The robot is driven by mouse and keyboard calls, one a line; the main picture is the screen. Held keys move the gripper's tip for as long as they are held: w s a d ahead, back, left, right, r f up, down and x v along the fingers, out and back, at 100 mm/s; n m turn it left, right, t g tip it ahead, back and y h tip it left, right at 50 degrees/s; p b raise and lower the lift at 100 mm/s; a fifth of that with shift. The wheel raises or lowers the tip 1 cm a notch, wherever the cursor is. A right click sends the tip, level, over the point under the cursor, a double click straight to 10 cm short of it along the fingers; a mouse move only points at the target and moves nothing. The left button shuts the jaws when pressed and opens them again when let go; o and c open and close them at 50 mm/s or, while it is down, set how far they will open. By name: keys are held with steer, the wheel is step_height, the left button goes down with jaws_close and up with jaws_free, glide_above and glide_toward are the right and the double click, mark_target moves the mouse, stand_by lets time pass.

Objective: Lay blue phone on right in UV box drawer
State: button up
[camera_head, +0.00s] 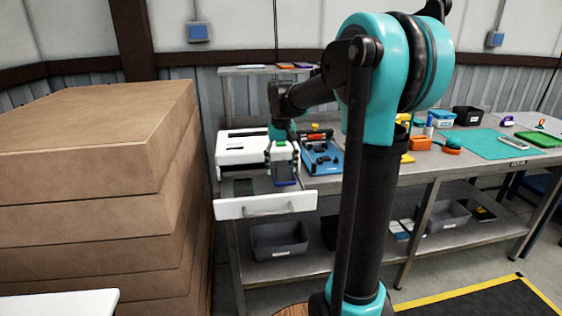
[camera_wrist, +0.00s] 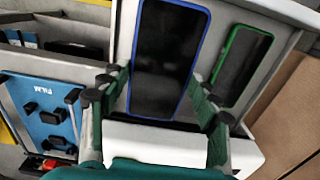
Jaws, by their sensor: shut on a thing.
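The UV box (camera_head: 243,147) is white and stands at the left end of the metal bench. Its drawer (camera_head: 265,206) is pulled out. A phone with a green edge (camera_head: 244,186) lies in the drawer's left part; the wrist view shows it at the right (camera_wrist: 243,65). My gripper (camera_head: 284,172) is over the drawer's right part, shut on the blue phone (camera_head: 285,183). In the wrist view the blue phone (camera_wrist: 165,60) has a dark screen facing the camera and sits between the fingers (camera_wrist: 160,90). Whether it touches the drawer floor is unclear.
A blue fixture (camera_head: 322,157) sits right of the UV box. Grey bins (camera_head: 279,240) are on the lower shelf. A teal mat (camera_head: 485,143) lies farther right on the bench.

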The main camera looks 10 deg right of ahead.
mark_target(282, 189)
steer(key=shift+f, duration=2.9)
steer(key=shift+f, duration=0.2)
steer(key=o, duration=1.4)
step_height(282, 189, up, 12)
steer(key=shift+s, duration=0.15)
